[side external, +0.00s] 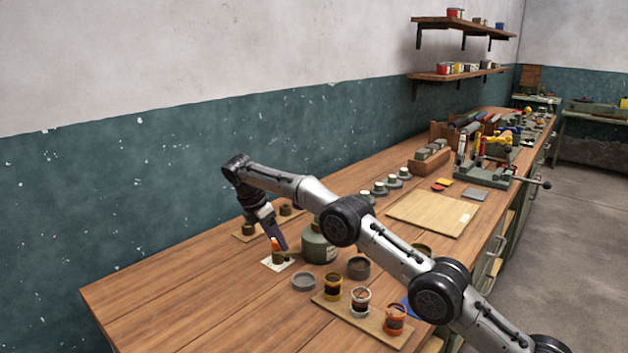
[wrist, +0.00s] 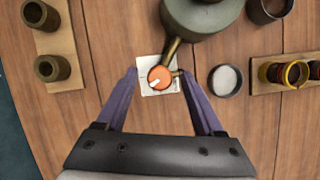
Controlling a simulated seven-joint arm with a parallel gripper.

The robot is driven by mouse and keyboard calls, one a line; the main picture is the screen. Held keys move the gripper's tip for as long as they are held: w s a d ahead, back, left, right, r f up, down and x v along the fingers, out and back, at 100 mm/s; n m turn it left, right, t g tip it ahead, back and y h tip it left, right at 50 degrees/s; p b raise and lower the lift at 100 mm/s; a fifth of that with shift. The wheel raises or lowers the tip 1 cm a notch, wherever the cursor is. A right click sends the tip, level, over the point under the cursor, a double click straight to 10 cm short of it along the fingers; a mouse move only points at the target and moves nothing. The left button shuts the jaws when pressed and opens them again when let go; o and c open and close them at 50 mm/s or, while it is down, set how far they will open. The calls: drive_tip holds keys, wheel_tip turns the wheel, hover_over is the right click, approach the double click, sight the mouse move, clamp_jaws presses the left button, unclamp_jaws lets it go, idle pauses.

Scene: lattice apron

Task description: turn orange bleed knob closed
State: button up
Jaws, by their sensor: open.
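The orange bleed knob (wrist: 160,77) shows from above in the wrist view, with a pale pointer mark angled toward the lower left. It sits over a white card (wrist: 147,88) and beside a brass-coloured pipe (wrist: 171,50) that runs to a grey-green vessel (wrist: 200,15). In the side view the knob (side external: 275,243) is partly hidden by my gripper. My gripper (wrist: 157,74) is open, with one purple finger on each side of the knob. I see gaps between the fingers and the knob. How far the fingertips reach down is unclear.
The vessel (side external: 318,245) stands close to my gripper. A wooden block (wrist: 55,45) with two dark cups lies to the left in the wrist view. A round dish (wrist: 225,80) and a board of jars (side external: 330,305) are to the right. The table's near left is clear.

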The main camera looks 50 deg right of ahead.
drive_tip(key=n+t, duration=0.1)
drive_tip(key=n, duration=0.2)
drive_tip(key=n+t, duration=0.1)
drive_tip(key=n, duration=0.1)
drive_tip(key=shift+s+n, duration=0.2)
drive_tip(key=shift+n, duration=0.2)
drive_tip(key=n+t, duration=0.1)
drive_tip(key=n, duration=0.1)
drive_tip(key=n+t+y, duration=0.1)
drive_tip(key=n, duration=0.2)
drive_tip(key=shift+s+d, duration=0.1)
drive_tip(key=s+a+r+t, duration=0.1)
drive_tip(key=s+a+r, duration=0.15)
drive_tip(key=r, duration=0.75)
drive_tip(key=s+a+r, duration=0.1)
drive_tip(key=s+r, duration=0.3)
drive_tip(key=r, duration=0.5)
drive_tip(key=s+r+m, duration=0.1)
drive_tip(key=s+r, duration=0.2)
drive_tip(key=s, duration=0.3)
drive_tip(key=s+r+m+t+y, duration=0.1)
drive_tip(key=s+r, duration=0.3)
drive_tip(key=s, duration=0.3)
drive_tip(key=shift+r+m, duration=0.15)
drive_tip(key=shift+m, duration=0.25)
drive_tip(key=shift+w+d, duration=0.1)
